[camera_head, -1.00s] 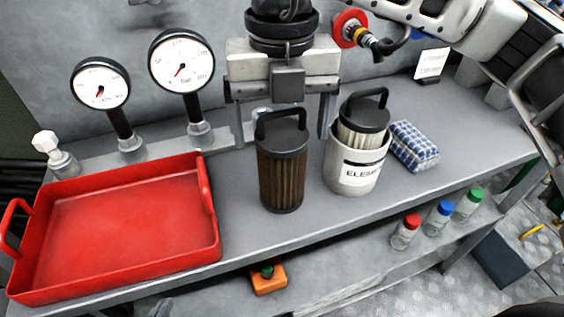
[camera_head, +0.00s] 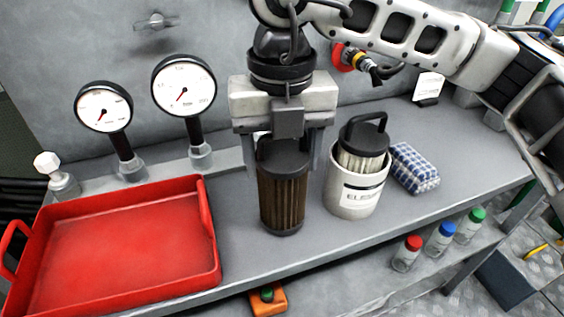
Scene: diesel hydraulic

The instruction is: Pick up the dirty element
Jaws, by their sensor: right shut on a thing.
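The dirty element (camera_head: 283,203) is a brown pleated cylinder with a black cap. It stands upright on the grey bench, or just at its surface; I cannot tell if it is lifted. My right gripper (camera_head: 287,160) comes down over its cap from above and is shut on it. The fingers stand at both sides of the cap and the handle is mostly hidden by the gripper. A second, pale element (camera_head: 362,147) with a black handled cap sits in a white labelled container (camera_head: 357,192) to the right. My left gripper is not in view.
A red tray (camera_head: 130,240) lies empty on the bench at the left. Two gauges (camera_head: 184,86) stand behind it. A blue checked cloth (camera_head: 414,168) lies right of the container. Several capped bottles (camera_head: 440,240) and an orange item (camera_head: 267,299) are on a lower shelf.

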